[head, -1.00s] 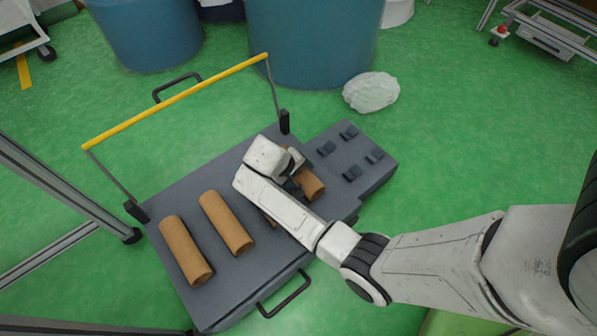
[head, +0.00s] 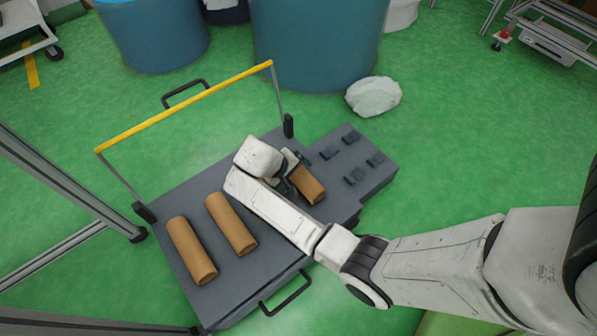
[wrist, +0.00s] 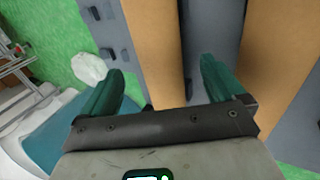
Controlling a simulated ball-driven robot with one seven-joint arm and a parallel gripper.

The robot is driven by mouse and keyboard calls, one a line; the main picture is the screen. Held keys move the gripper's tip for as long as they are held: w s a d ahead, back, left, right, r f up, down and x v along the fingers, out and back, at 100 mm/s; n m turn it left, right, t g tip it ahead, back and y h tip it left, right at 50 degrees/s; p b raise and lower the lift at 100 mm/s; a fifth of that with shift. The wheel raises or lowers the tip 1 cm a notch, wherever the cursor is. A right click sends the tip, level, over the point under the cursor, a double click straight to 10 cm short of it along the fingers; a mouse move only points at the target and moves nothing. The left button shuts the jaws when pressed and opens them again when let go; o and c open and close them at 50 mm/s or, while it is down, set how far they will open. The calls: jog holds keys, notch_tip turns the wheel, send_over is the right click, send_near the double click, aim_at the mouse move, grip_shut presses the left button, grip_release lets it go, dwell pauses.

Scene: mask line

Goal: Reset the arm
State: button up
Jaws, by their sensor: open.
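My gripper (wrist: 160,88) is open, its two green fingers spread apart in the wrist view. It is above the grey cart (head: 180,200), and in the head view my white arm partly hides it. One brown roll (wrist: 156,45) lies below and ahead of the fingers, with a visible gap between it and the fingertips in the picture. A second brown roll (wrist: 275,60) is to the right. In the head view a roll (head: 307,184) lies beside my gripper, and two more rolls, one (head: 231,224) and another (head: 191,251), lie at the cart's left.
The cart has a yellow bar (head: 185,107) along its far side and a black handle (head: 286,293) in front. A side plate with small dark blocks (head: 354,176) is at its right. Blue bins and a white bag (head: 374,96) stand behind. Metal frame posts (head: 65,180) are at left.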

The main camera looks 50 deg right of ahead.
jog(key=p+v, duration=0.1)
jog(key=v, duration=0.1)
jog(key=p+v, duration=0.1)
jog(key=v, duration=0.2)
jog(key=shift+d+r, duration=0.1)
jog(key=shift+r, duration=0.25)
jog(key=s+a+r+n+t+y, duration=0.1)
jog(key=s+a+r+y, duration=0.25)
jog(key=s, duration=0.65)
jog(key=s+a+r+n+t+y, duration=0.2)
jog(key=s+a, duration=0.2)
jog(key=s, duration=0.7)
notch_tip(320, 180, up, 33)
jog(key=p, duration=3.3)
jog(key=shift+w+r, duration=0.15)
jog(key=shift+w, duration=0.05)
jog(key=shift+a, duration=0.2)
